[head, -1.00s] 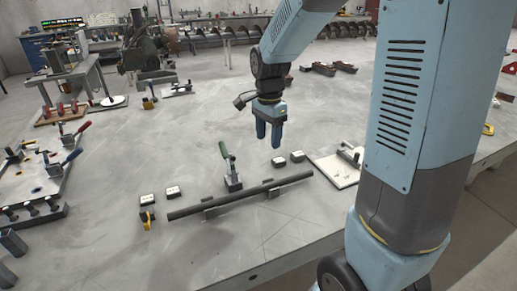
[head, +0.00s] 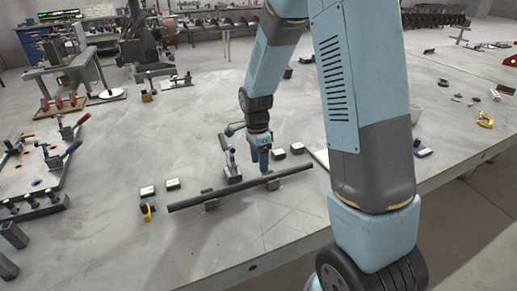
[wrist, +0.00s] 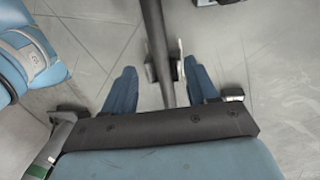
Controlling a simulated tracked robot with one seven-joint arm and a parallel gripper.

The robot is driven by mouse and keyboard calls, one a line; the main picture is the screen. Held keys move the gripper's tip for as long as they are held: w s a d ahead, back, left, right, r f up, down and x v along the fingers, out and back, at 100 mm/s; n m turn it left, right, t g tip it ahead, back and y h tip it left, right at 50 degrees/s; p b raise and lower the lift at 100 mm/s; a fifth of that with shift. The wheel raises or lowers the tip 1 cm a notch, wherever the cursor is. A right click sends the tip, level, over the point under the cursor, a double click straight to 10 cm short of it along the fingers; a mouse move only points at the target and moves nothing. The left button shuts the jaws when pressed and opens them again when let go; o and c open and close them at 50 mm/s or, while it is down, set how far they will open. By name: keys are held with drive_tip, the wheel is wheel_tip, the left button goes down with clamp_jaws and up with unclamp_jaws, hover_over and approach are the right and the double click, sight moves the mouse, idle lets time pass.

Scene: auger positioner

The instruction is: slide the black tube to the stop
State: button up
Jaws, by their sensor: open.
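The black tube (head: 235,190) is a long, dark rod lying slanted across low grey supports on the light table. My gripper (head: 263,160) is low over the right part of the tube. In the wrist view, the tube (wrist: 158,45) runs up between the two blue fingers of my gripper (wrist: 161,90). The fingers are spread, with a visible gap on each side of the tube. A grey support (wrist: 178,62) stands beside the tube, near the right finger. I cannot tell which part is the stop.
A green-handled toggle clamp (head: 232,174) stands just behind the tube. Small white-topped blocks (head: 172,184) sit behind both tube ends. A yellow-and-dark piece (head: 148,212) lies near the left end. A clamp fixture (head: 50,165) fills the table's left side. The table in front of the tube is clear.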

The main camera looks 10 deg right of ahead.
sight(250, 181)
drive_tip(key=shift+s+f, duration=0.25)
drive_tip(key=shift+f, duration=1.45)
drive_tip(key=shift+s+f, duration=0.2)
drive_tip(key=shift+f, duration=1.45)
drive_tip(key=shift+c, duration=0.3)
clamp_jaws()
drive_tip(key=shift+s+a, duration=0.2)
drive_tip(key=shift+a, duration=0.75)
drive_tip(key=shift+s+a, duration=0.2)
drive_tip(key=shift+a, duration=0.7)
drive_tip(key=shift+o, duration=0.3)
unclamp_jaws()
